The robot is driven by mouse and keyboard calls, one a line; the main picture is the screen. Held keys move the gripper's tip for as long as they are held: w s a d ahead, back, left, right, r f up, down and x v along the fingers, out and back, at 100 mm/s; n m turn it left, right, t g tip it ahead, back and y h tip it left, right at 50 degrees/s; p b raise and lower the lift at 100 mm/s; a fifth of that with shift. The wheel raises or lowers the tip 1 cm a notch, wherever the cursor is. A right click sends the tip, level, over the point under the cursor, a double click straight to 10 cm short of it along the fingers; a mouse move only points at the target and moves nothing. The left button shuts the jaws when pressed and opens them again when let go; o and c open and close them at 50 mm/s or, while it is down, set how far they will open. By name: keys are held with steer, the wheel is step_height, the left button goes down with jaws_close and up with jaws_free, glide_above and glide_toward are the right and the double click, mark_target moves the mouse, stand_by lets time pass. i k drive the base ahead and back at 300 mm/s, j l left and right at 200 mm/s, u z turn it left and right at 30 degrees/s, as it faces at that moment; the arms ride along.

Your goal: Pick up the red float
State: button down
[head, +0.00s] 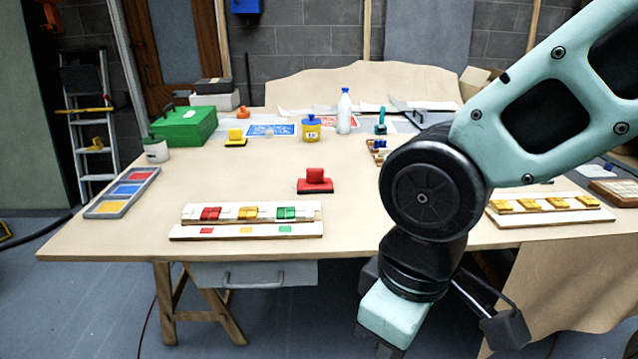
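The red float (315,184) lies on the bare middle of the wooden table. It has a flat red base with a dark lower edge and a raised red block on top. Nothing touches it. My gripper (378,346) hangs low at the bottom of the head view, in front of the table and below its top, to the right of the float and well apart from it. Its fingers run to the frame's bottom edge, so I cannot see whether they are open.
Near the front edge lies a white rack (250,213) with red, yellow and green blocks. A three-colour tray (123,192) is at left, a green box (184,127) behind. A yellow float (236,138), yellow pot (311,128) and white bottle (344,112) stand farther back. Table around the float is clear.

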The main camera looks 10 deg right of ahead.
mark_target(315, 181)
steer(key=i+l, duration=0.2)
steer(key=i, duration=0.25)
steer(key=i+l, duration=0.2)
steer(key=i, duration=0.25)
steer(key=i+l+u, duration=0.1)
steer(key=u, duration=0.3)
steer(key=i+l+u, duration=0.15)
steer(key=u, duration=0.3)
steer(key=i+l+u, duration=0.2)
steer(key=u, duration=0.2)
